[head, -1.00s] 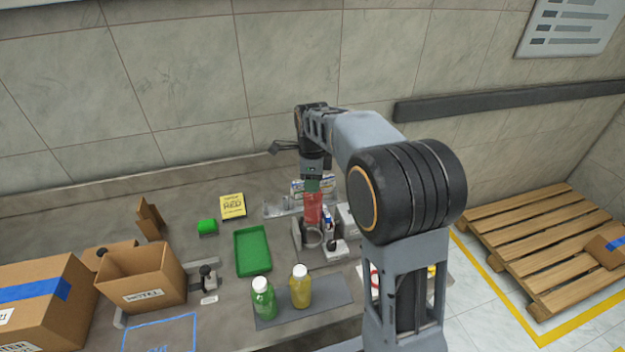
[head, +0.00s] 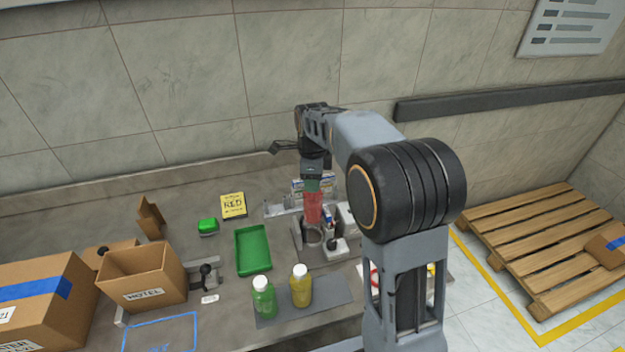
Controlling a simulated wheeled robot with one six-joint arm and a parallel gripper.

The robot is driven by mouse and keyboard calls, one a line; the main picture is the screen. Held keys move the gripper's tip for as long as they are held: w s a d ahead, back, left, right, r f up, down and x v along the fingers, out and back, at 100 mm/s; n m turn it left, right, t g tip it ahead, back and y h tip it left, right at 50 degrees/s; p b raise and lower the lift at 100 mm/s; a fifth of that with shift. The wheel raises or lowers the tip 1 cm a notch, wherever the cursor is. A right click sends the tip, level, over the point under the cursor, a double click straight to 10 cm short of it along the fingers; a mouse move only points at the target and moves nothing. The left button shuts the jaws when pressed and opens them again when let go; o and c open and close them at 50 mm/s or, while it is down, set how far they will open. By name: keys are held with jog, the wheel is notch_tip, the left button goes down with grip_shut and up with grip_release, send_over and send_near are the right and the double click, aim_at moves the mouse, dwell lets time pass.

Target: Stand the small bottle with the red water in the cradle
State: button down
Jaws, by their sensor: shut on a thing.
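The small bottle with the red water (head: 313,207) is upright in the head view, right of the middle of the bench. My gripper (head: 313,186) points down and is shut on its upper part; the fingers hide the top of the bottle. The cradle (head: 313,236), a grey holder with a ring, is directly below the red bottle. The bottle's lower end is at or just above the ring; I cannot tell whether it touches.
A green bottle (head: 263,298) and a yellow bottle (head: 301,287) stand on a dark mat (head: 335,292) in front. A green tray (head: 252,250) lies left of the cradle. A yellow note reading RED (head: 233,205) is behind it. An open carton (head: 143,278) stands at left.

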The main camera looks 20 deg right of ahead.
jog(key=shift+f+b, duration=0.85)
jog(key=shift+f, duration=0.45)
jog(key=shift+f+b, duration=1.55)
jog(key=shift+f, duration=0.95)
jog(key=shift+f+b, duration=0.6)
jog(key=shift+f, duration=0.25)
jog(key=c, duration=0.7)
grip_release()
jog(key=c, duration=0.4)
jog(key=shift+o, duration=0.2)
